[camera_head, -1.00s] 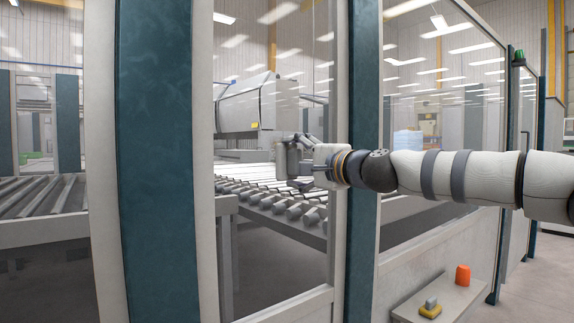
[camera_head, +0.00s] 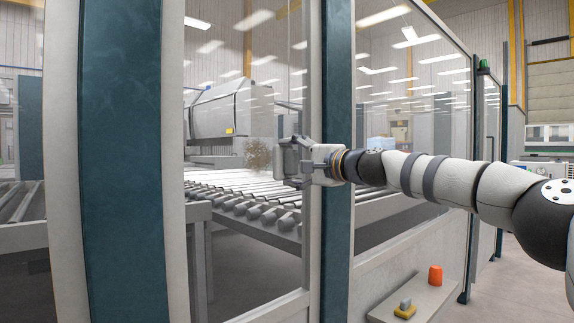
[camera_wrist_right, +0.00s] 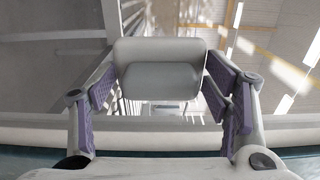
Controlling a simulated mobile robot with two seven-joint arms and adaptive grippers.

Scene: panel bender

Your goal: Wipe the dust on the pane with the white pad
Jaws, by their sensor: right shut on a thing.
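My right gripper (camera_head: 297,162) is shut on the white pad (camera_wrist_right: 160,68), a pale block with a raised handle between the fingers in the wrist view. In the head view the pad (camera_head: 279,159) faces the clear pane (camera_head: 225,60); I cannot tell whether it touches the glass. A brownish dust patch (camera_head: 258,155) shows on the pane just left of the pad. Part of the dust may be hidden behind the gripper. My left gripper is not in view.
Dark teal posts (camera_head: 338,120) frame the pane. A roller conveyor (camera_head: 240,200) and a grey machine (camera_head: 225,110) stand behind the glass. Below, a shelf (camera_head: 440,300) holds an orange object (camera_head: 435,275) and a yellow-and-grey block (camera_head: 404,309).

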